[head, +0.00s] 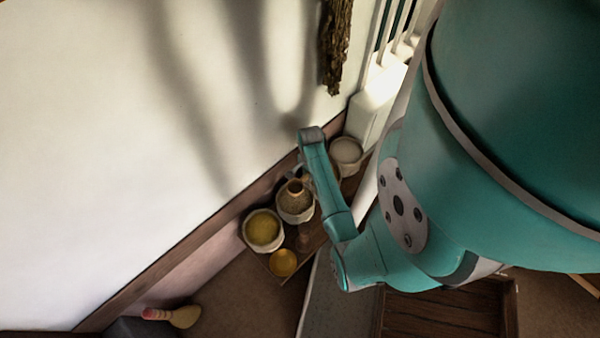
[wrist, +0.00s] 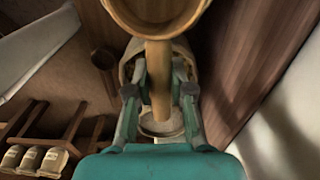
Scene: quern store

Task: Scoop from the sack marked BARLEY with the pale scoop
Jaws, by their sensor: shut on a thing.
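My gripper (wrist: 159,95) is shut on the handle of a pale tan wooden scoop (wrist: 158,75), whose round bowl fills the top of the wrist view. Behind the handle, in the wrist view, is an open pale sack (wrist: 160,125) with greyish contents. In the head view, pale round sacks stand along the wall: one with yellow-green contents (head: 263,230), one in the middle (head: 296,210) with a tan round rim over its mouth, and one with greyish contents (head: 345,152). No BARLEY marking is readable.
A yellow bowl (head: 283,263) and a small brown cup (head: 304,241) stand by the sacks. A wooden slatted surface (head: 440,312) is at bottom right.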

